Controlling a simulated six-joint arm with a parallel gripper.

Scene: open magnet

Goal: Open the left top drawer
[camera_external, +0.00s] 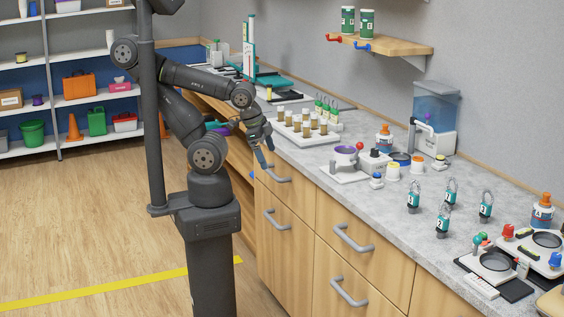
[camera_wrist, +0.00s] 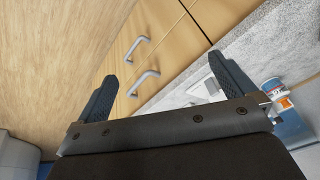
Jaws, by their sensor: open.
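The left top drawer (camera_external: 290,200) is a light wood front under the grey counter, and it looks closed, flush with the cabinet. Its grey bar handle (camera_external: 277,174) shows just below my gripper (camera_external: 265,157). In the wrist view, the same handle (camera_wrist: 144,82) lies between the two dark fingers of my gripper (camera_wrist: 165,68) in the picture, beyond their tips. The fingers are spread wide with nothing between them. They appear apart from the handle; the exact gap is hard to judge.
Below it is another grey handle (camera_external: 277,219), also in the wrist view (camera_wrist: 135,49). Handles of the right-hand fronts (camera_external: 353,238) stick out nearby. The counter (camera_external: 385,203) above holds a vial rack (camera_external: 306,131), padlocks and lab items. The wood floor (camera_external: 90,230) in front is clear.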

